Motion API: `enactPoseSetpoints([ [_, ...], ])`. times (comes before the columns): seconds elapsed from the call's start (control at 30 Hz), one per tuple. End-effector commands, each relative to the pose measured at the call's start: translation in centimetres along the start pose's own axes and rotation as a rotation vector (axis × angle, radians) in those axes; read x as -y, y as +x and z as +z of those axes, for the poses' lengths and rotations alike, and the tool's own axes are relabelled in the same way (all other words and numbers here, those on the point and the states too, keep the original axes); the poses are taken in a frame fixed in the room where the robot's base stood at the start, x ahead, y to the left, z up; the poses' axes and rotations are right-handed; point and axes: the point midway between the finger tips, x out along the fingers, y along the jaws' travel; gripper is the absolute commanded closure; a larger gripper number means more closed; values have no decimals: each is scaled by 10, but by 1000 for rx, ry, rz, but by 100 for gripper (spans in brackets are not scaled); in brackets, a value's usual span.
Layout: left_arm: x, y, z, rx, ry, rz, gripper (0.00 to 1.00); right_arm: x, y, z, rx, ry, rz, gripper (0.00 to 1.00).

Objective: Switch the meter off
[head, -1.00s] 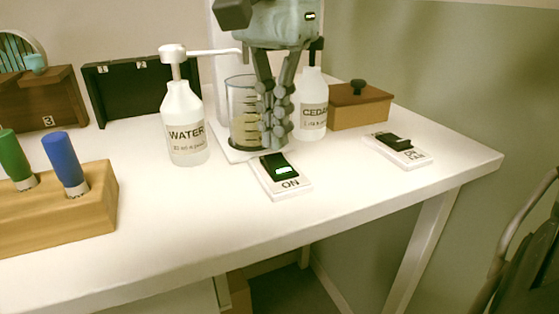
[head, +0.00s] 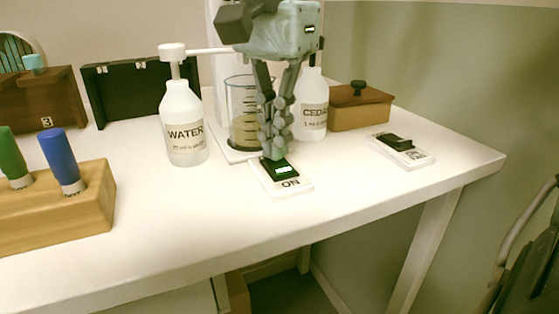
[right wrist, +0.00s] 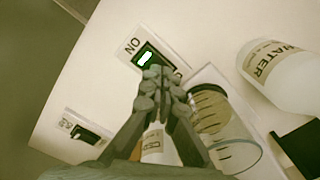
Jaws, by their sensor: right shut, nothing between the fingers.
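The meter switch is a white plate (head: 297,189) marked ON with a dark green rocker (head: 284,171) whose pale patch is bright. It also shows in the right wrist view, with the rocker (right wrist: 146,58) just beyond my fingertips. My right gripper (head: 275,155) is shut and empty, pointing down at the far end of the rocker. In the right wrist view its fingertips (right wrist: 158,76) overlap the rocker's edge; I cannot tell whether they touch it. My left gripper is not in view.
A second switch (head: 402,150) with a dark rocker lies to the right. The WATER bottle (head: 185,125), measuring beaker (head: 240,110) and CEDAR bottle (head: 313,118) stand close around my right gripper. A wooden block (head: 60,225) with coloured handles is at left. The front of the table is clear.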

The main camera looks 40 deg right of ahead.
Motion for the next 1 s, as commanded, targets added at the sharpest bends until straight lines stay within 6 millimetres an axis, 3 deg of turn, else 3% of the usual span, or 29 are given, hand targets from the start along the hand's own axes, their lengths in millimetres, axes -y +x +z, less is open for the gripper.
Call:
enactPoseSetpoints([
  [0.53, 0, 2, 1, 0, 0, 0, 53, 0, 4, 0, 1, 0, 1, 100],
  [1.0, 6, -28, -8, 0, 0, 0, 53, 0, -33, 0, 1, 1, 0, 100],
])
